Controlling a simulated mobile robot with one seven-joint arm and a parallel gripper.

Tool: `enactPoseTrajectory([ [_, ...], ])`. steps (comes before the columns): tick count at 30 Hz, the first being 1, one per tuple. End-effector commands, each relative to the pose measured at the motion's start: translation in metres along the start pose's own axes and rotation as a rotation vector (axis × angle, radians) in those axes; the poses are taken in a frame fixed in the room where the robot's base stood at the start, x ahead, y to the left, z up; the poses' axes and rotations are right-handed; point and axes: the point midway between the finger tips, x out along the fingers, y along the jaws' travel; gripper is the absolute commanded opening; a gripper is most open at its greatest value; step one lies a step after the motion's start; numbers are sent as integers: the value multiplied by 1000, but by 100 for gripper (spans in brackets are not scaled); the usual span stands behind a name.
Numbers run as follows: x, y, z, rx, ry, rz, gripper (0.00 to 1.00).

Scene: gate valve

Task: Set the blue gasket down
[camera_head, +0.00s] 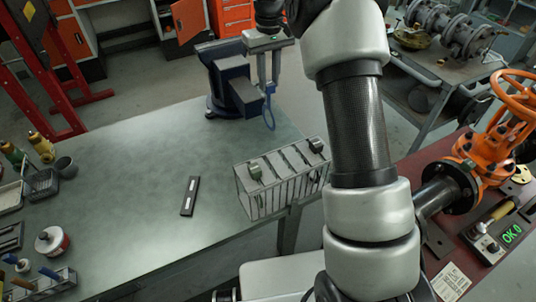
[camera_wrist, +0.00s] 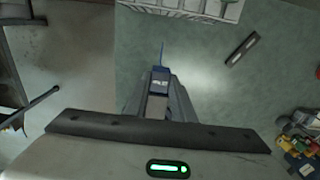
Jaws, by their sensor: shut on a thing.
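The blue gasket (camera_head: 270,126) is a thin ring hanging upright below my gripper (camera_head: 269,84). My gripper is shut on its upper part and points down. In the head view the ring hangs beside the blue vise (camera_head: 238,90), over the workbench (camera_head: 150,140). I see no contact between the gasket and the bench.
A grey slotted rack (camera_head: 283,180) stands at the bench's right edge. A dark bar with white marks (camera_head: 190,196) lies left of it. An orange gate valve (camera_head: 490,150) stands on a red bench at right. The bench middle is clear.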

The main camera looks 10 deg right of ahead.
Motion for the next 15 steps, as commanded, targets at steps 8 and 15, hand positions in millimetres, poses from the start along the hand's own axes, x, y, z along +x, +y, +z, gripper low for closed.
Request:
enactPoseTrajectory([
  [8,39,0,0,0,-3,-1,0],
  [15,74,0,0,0,-2,0,0],
])
